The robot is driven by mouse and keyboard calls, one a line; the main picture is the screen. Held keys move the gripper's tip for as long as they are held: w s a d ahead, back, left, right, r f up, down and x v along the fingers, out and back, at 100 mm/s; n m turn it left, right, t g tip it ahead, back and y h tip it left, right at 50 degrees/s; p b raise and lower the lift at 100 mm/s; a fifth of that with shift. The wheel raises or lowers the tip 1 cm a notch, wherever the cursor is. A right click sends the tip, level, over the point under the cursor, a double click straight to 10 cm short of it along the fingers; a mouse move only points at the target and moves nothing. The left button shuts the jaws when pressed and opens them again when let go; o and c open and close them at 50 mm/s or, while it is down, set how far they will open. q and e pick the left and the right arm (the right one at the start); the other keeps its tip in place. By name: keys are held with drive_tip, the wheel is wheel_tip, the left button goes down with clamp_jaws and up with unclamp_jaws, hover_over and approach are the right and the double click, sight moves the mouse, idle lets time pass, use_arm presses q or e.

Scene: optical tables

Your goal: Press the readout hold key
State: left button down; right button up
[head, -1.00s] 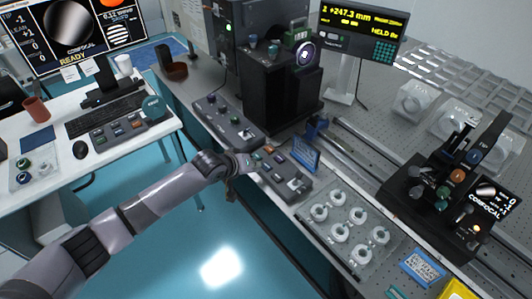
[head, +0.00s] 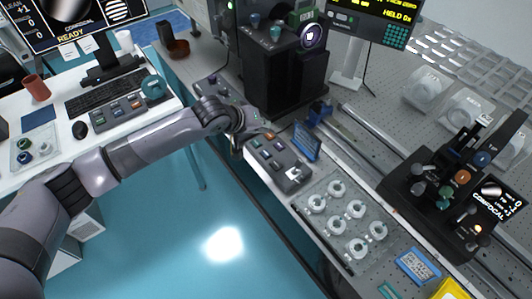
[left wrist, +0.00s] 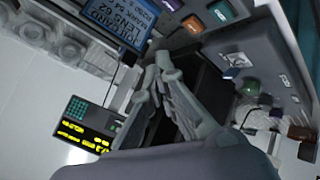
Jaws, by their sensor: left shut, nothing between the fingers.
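The readout display (head: 362,25), black with yellow text ending "HELD 0x", stands at the back; it also shows in the left wrist view (left wrist: 85,125). A grey control box (head: 278,165) with coloured keys lies on the bench before a blue label card (head: 306,141). I cannot read which key is hold. My left gripper (head: 246,136) is shut and empty at the box's far left end, partly hidden by its own wrist. Contact cannot be told. My right gripper is out of view.
Another grey control box (head: 213,84) lies behind my wrist. A black instrument (head: 285,70) stands behind. A tray of white ring parts (head: 345,215) is to the right, with rails (head: 375,150) beyond. A side desk (head: 150,108) with keyboard and mouse is left.

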use_arm(q)
drive_tip(key=b, duration=0.7)
hover_over(264, 152)
wheel_tip(264, 152, down, 6)
drive_tip(key=shift+a+f, duration=0.1)
drive_tip(key=shift+f, duration=1)
drive_tip(key=shift+f, duration=0.2)
drive_tip(key=shift+f, duration=0.2)
